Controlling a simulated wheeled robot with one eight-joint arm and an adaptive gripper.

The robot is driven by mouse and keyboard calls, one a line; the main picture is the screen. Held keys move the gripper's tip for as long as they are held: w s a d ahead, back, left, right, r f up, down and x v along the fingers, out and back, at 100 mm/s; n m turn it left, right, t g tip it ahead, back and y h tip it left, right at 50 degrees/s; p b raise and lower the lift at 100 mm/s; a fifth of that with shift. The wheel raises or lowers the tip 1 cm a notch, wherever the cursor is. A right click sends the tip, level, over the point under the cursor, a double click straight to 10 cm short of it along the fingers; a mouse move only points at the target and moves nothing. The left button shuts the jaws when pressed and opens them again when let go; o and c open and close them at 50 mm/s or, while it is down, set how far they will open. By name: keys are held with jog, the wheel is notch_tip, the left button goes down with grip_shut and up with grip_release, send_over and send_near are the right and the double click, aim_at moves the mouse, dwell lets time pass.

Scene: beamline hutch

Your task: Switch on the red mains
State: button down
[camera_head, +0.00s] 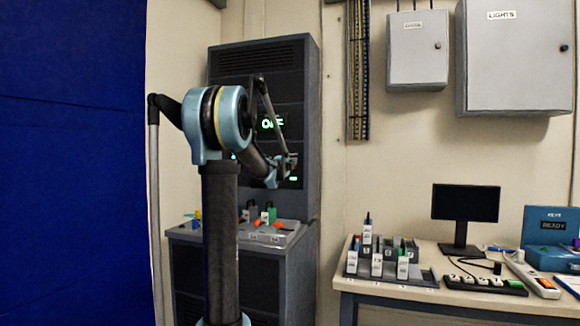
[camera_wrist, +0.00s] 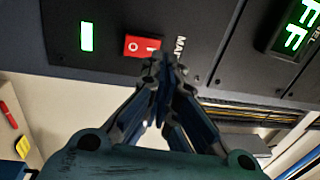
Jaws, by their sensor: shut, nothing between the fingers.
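The red mains switch (camera_wrist: 133,46) is a rocker on a dark panel, with a white O and a partly hidden "MAI…" label. My gripper (camera_wrist: 165,62) is shut and empty, its fingertips right beside the switch and overlapping its edge in the wrist view. I cannot tell whether they touch it. In the head view my gripper (camera_head: 292,166) is at the front of the dark rack (camera_head: 294,80), and the switch is hidden there. A green indicator (camera_wrist: 86,36) glows beside the switch. A green display (camera_head: 272,123) reads OFF; part of it shows in the wrist view (camera_wrist: 297,25).
A grey bench unit (camera_head: 285,240) with orange and green items stands below the panel. At right a table (camera_head: 400,288) holds labelled holders, a monitor (camera_head: 465,203), a power strip (camera_head: 530,275) and a blue key box (camera_head: 545,222). A blue curtain (camera_head: 70,160) hangs at left.

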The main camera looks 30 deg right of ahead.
jog(key=s+a+r, duration=0.1)
jog(key=s+a, duration=0.5)
jog(key=a, duration=0.1)
jog(key=shift+s+a+r, duration=0.15)
jog(key=shift+s+a, duration=0.05)
dwell(0.3)
